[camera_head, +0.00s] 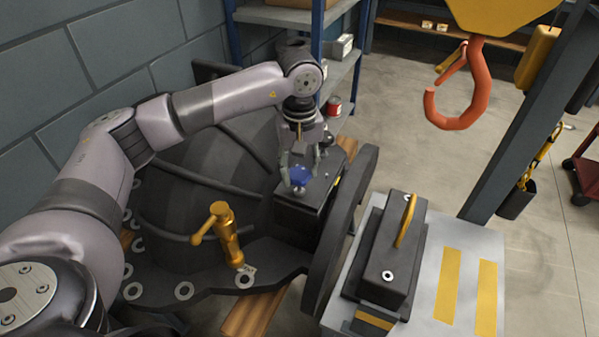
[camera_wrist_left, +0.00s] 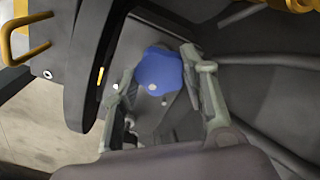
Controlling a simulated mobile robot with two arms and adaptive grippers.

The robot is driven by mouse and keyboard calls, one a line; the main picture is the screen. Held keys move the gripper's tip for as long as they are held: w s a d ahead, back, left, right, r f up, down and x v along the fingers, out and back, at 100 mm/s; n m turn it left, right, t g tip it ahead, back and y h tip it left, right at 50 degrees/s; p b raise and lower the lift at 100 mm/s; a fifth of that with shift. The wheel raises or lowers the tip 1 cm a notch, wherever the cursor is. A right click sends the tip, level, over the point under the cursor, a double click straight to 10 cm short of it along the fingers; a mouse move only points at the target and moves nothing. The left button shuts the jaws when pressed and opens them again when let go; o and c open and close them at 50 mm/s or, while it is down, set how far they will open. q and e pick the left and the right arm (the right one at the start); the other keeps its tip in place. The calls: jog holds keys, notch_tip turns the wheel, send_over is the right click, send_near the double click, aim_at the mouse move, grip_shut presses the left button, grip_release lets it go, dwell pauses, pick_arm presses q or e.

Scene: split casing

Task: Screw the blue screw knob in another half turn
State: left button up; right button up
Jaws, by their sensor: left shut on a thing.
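The blue screw knob (camera_head: 299,175) sits on top of a dark box (camera_head: 298,211) on the large dark casing (camera_head: 190,200). It has a lobed, star-like outline in the left wrist view (camera_wrist_left: 159,71). My left gripper (camera_head: 300,178) comes down over it from above, with one finger on each side. In the left wrist view its two fingers (camera_wrist_left: 160,84) flank the knob, and the gripper is shut on it. The knob's underside is hidden. My right gripper is in neither view.
A brass valve handle (camera_head: 220,228) stands on the casing flange in front. A dark block with a yellow handle (camera_head: 392,252) rests on a grey table (camera_head: 470,240) at the right. An orange crane hook (camera_head: 462,95) hangs at the upper right. Open floor lies behind it.

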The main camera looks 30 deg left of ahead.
aim_at(299, 173)
pick_arm(q)
jog(key=shift+m, duration=0.3)
dwell(0.4)
jog(key=o, duration=1.1)
jog(key=shift+o, duration=0.2)
notch_tip(299, 173, up, 12)
